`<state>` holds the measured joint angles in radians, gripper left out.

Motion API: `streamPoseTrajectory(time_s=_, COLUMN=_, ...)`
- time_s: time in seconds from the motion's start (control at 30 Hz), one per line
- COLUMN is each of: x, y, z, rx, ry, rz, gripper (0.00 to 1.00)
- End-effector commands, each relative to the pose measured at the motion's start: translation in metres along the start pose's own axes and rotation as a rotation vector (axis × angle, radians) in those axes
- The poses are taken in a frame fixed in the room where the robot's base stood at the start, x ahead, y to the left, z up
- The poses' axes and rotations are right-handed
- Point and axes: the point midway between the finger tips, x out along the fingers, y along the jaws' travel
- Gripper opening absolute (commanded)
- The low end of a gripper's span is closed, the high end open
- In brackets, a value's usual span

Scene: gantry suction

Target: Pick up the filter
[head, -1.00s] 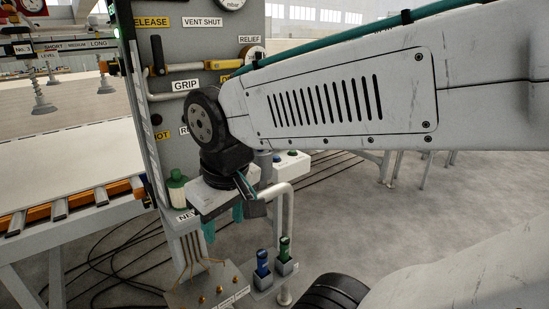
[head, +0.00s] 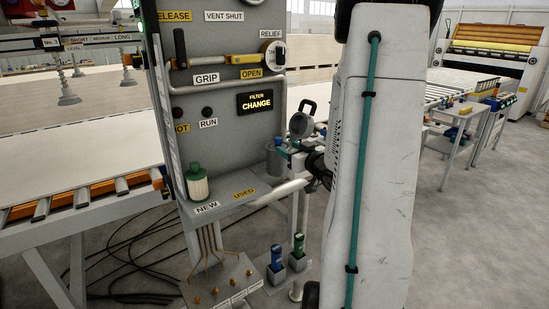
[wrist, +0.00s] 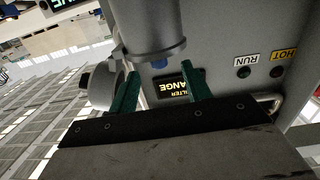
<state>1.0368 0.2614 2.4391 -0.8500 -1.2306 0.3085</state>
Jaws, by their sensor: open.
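A pale filter (head: 197,186) with a green cap stands upright on the NEW side of the shelf in the head view. A grey cylindrical housing (head: 275,160) is at the right of the panel. My gripper (head: 284,147) is beside the top of the housing.
The grey panel carries a lit FILTER CHANGE display (head: 257,103). A round grey part with a black handle (head: 300,122) is close above my gripper. The USED side of the shelf (head: 238,190) is bare. A bent pipe (head: 275,193) runs in front.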

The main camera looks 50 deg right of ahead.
Motion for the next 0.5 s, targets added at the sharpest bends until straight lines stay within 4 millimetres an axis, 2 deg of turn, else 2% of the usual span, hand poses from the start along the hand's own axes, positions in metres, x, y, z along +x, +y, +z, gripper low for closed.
streamPoseTrajectory(time_s=0.17, x=0.002, y=0.005, z=0.002, rx=0.019, ry=0.037, rz=-0.014, gripper=0.48)
streamPoseTrajectory(time_s=0.5, x=0.044, y=0.003, z=0.000, rx=0.018, ry=0.037, rz=-0.016, gripper=0.48)
